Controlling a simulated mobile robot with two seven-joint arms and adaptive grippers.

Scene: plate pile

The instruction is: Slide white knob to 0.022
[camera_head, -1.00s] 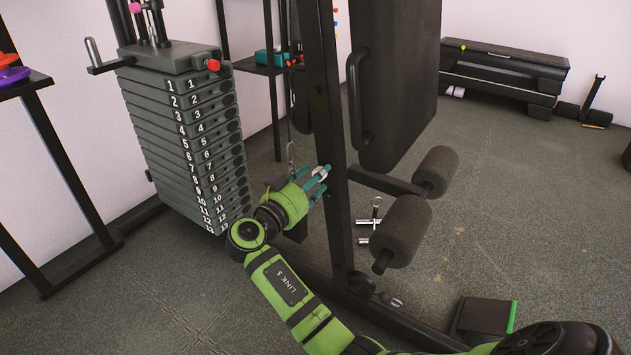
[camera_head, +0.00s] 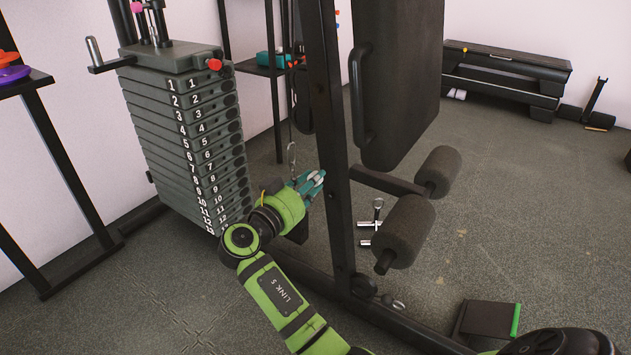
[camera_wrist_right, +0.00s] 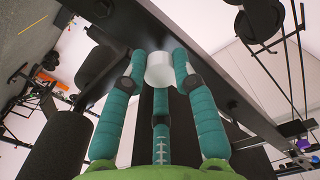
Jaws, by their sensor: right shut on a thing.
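The white knob (camera_wrist_right: 159,72) is a short pale cylinder beside the dark upright post (camera_head: 325,110) of the weight machine. My right gripper (camera_head: 312,182) is at the post, right of the weight stack, with its teal fingers drawn together. In the right wrist view its three fingers (camera_wrist_right: 160,64) are around the knob and shut on it. The fingers mostly hide the knob in the head view. My left gripper is in neither view.
The numbered weight stack (camera_head: 195,140) stands at the left. Padded rollers (camera_head: 407,230) and a large dark pad (camera_head: 400,80) are right of the post. A small black box with a green edge (camera_head: 488,319) lies on the floor. Open floor extends to the right.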

